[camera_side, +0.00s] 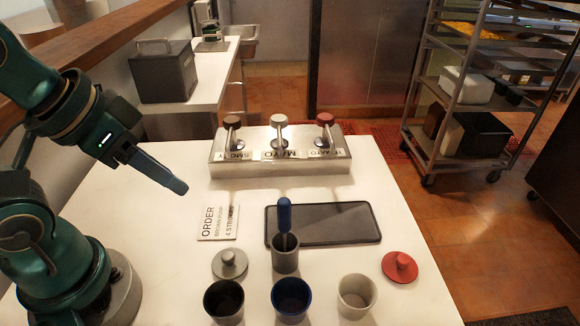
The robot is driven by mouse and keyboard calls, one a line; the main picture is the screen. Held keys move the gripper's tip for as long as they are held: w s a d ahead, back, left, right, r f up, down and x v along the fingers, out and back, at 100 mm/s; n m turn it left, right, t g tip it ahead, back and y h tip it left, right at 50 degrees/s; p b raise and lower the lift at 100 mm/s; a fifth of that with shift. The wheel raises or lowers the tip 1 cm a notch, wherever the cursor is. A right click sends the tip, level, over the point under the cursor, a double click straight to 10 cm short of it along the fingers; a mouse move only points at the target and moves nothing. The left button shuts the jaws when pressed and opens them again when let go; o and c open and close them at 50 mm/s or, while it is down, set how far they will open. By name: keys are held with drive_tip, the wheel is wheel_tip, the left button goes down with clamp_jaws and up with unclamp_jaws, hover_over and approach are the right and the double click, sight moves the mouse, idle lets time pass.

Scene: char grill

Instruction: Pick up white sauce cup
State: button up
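The white sauce cup (357,295) stands upright and open at the front right of the white table, right of a blue cup (291,298) and a black cup (224,300). My gripper (178,186) is above the table's left side, well to the left of and behind the white cup, touching nothing. Its fingers appear close together from this side, and I cannot tell whether there is a gap between them. No object shows in it.
A grey cup (285,258) with a blue-handled tool stands behind the blue cup. Grey (230,265) and red (399,268) lids flank the cups. A dark tray (330,224), an order card (218,223) and a pump dispenser (281,160) are farther back. The table's right edge is near the red lid.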

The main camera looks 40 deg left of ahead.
sight(372, 285)
drive_tip(key=w+d+r+n+g+h, duration=0.4)
drive_tip(key=w+d+n+g+h, duration=0.35)
drive_tip(key=d, duration=0.65)
drive_tip(key=w+d+f+n+h, duration=0.1)
drive_tip(key=w+f+n, duration=0.1)
drive_tip(key=f, duration=0.3)
drive_tip(key=w+d+f+n+g+h, duration=0.1)
drive_tip(key=w+d+f+n+h, duration=0.1)
drive_tip(key=f, duration=0.3)
drive_tip(key=w+d+f+n+g+h, duration=0.1)
drive_tip(key=w+d+f+n+h, duration=0.1)
drive_tip(key=w+f+n, duration=0.1)
drive_tip(key=shift+w+d+f+n+h, duration=0.1)
drive_tip(key=shift+f+n+h, duration=0.05)
drive_tip(key=shift+f+n, duration=0.25)
drive_tip(key=shift+w+d+f+n+h, duration=0.1)
drive_tip(key=shift+f+n, duration=0.15)
drive_tip(key=shift+f, duration=0.25)
drive_tip(key=shift+x, duration=2.5)
drive_tip(key=shift+s, duration=0.1)
